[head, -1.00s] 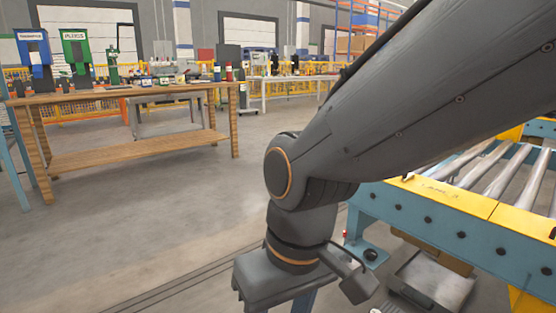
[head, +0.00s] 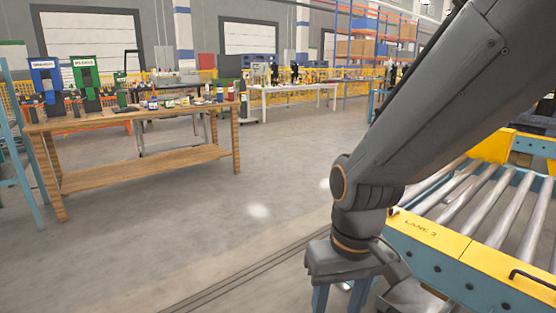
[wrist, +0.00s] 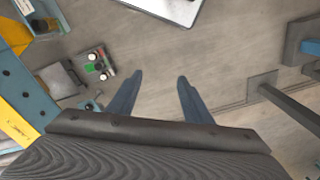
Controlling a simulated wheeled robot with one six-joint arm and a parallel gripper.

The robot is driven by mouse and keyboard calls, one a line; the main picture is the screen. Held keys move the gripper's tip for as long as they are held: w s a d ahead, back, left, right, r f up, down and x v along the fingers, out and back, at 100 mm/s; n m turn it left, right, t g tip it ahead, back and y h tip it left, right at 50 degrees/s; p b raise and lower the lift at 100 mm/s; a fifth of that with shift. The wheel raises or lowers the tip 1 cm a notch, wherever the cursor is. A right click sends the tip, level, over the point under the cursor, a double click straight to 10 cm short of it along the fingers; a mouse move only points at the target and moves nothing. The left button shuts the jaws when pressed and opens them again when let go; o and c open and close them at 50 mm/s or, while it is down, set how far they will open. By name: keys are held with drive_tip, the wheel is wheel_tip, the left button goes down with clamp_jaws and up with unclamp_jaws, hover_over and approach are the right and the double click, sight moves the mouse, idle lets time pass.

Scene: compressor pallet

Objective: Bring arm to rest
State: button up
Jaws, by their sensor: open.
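My arm comes in from the upper right, bends at a joint low in the picture and covers part of the conveyor.
The blue and yellow roller conveyor (head: 440,238) stands close on the right. A wooden workbench (head: 140,162) with tools stands at the left, a white table (head: 290,88) farther back. Open floor lies between. The wrist view shows a small button box (wrist: 97,66) beside the conveyor.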

drive_tip(key=s+d+r+m+p, duration=0.2)
drive_tip(key=d+r+p, duration=0.7)
drive_tip(key=r+p, duration=0.2)
drive_tip(key=shift+s+h+p, duration=0.15)
drive_tip(key=shift+h+p, duration=0.15)
drive_tip(key=shift+p, duration=0.85)
drive_tip(key=shift+c, duration=0.2)
